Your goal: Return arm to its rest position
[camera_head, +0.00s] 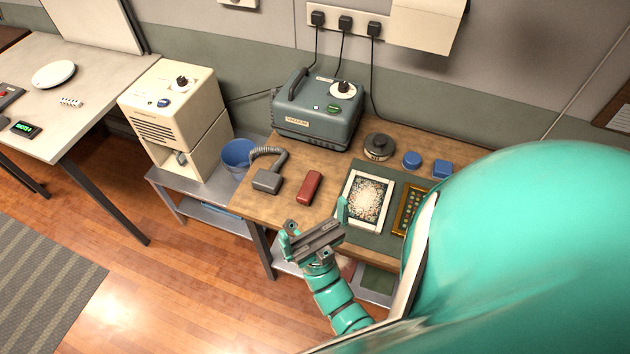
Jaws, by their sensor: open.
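My gripper (314,228) is at the front edge of the wooden table (262,205), at the end of my teal, ringed arm. Its two teal fingers are apart, with nothing seen between them. The right finger shows in front of a white-framed ornate panel (368,201). A large teal part of my body fills the right side and hides the table's right end.
A beige unit (176,113) and blue bucket (237,155) are left. The wooden floor (170,290) is clear.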

